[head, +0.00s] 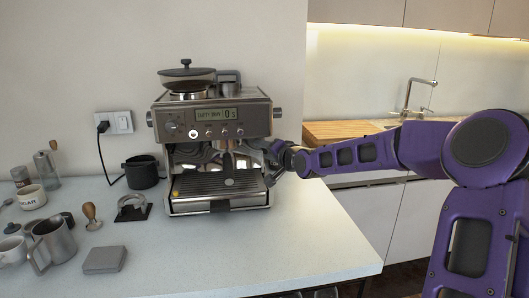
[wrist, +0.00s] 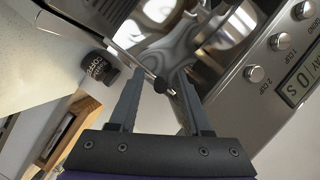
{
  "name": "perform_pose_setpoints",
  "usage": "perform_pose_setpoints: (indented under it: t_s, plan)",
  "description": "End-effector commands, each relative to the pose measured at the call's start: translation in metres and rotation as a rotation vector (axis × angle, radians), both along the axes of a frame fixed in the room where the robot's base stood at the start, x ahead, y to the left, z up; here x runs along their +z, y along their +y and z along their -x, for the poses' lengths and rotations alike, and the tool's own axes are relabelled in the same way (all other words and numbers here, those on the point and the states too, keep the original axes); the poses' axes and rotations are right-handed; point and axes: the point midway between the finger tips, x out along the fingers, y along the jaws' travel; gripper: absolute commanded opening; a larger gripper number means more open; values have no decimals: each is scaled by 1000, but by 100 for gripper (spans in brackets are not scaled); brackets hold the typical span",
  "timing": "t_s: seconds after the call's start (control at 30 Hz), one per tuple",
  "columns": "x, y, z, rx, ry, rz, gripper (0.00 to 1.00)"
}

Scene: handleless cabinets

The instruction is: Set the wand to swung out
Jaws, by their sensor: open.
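The espresso machine (head: 182,112) stands on the counter against the wall. In the head view my gripper (head: 270,160) is at the machine's right front side, and I cannot make out the wand clearly there.
The drip tray (head: 218,190) sits low at the machine's front. The counter's front right is clear.

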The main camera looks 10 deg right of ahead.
Motion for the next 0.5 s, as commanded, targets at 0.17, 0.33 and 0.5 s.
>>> perform_pose_setpoints:
  t_s: [0.17, 0.33, 0.5]
  plan:
    - [0, 1, -2, 0, 0, 0, 48]
    - [0, 0, -2, 0, 0, 1, 39]
    - [0, 0, -1, 0, 0, 1, 9]
